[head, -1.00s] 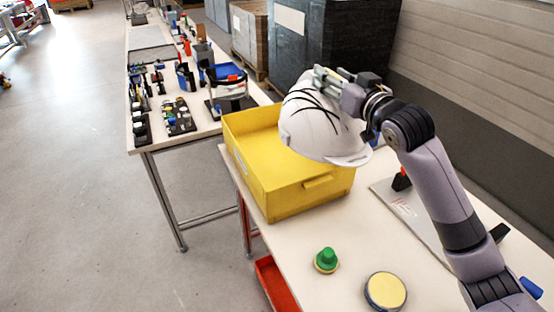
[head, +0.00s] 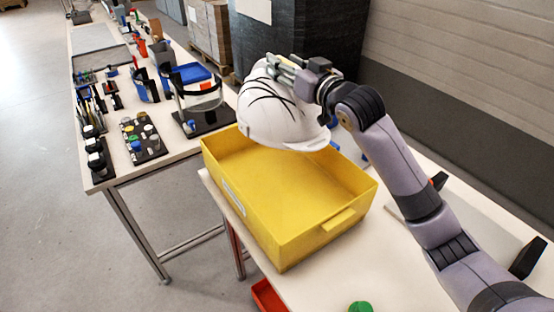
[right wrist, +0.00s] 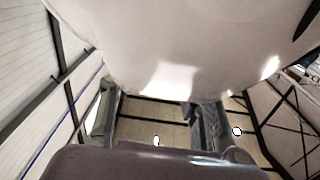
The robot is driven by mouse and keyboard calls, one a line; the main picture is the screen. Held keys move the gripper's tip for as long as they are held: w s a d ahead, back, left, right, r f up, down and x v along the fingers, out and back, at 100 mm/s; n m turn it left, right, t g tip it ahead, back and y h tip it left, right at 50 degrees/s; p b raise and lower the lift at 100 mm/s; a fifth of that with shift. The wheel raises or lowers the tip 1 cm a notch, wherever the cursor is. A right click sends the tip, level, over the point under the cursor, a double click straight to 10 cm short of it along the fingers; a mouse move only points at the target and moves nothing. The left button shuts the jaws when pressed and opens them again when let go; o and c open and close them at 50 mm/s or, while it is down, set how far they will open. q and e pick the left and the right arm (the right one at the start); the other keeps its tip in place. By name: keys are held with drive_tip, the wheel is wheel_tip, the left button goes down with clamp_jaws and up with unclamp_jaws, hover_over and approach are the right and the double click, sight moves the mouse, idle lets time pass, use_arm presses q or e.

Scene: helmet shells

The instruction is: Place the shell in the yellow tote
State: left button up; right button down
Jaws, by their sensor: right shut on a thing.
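The white helmet shell (head: 270,112) with black curved lines is held up over the far end of the yellow tote (head: 290,215). My right gripper (head: 284,68) is shut on the shell at its upper side. In the right wrist view the shell (right wrist: 180,45) fills the upper part of the picture, and the grip itself is hidden there. The tote stands on the near table, and the visible part of its inside is empty. The shell hides part of the tote's far rim. My left gripper is not in view.
A second table (head: 160,165) at the left bears tools, a blue bin (head: 186,76) and small parts. A dark crate (head: 300,40) stands behind the tote. A green knob (head: 360,307) sits at the front of the near table (head: 400,275). A red bin (head: 267,296) is below.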

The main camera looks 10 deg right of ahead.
wheel_tip(320, 180, down, 19)
drive_tip(key=p, duration=0.1)
drive_tip(key=shift+s+r, duration=0.15)
drive_tip(key=shift+r, duration=0.05)
drive_tip(key=shift+f, duration=0.2)
drive_tip(key=c, duration=0.9)
unclamp_jaws()
drive_tip(key=shift+s+d+r, duration=0.1)
drive_tip(key=shift+s, duration=0.05)
drive_tip(key=b+v, duration=0.1)
drive_tip(key=v, duration=0.6)
drive_tip(key=shift+s, duration=0.15)
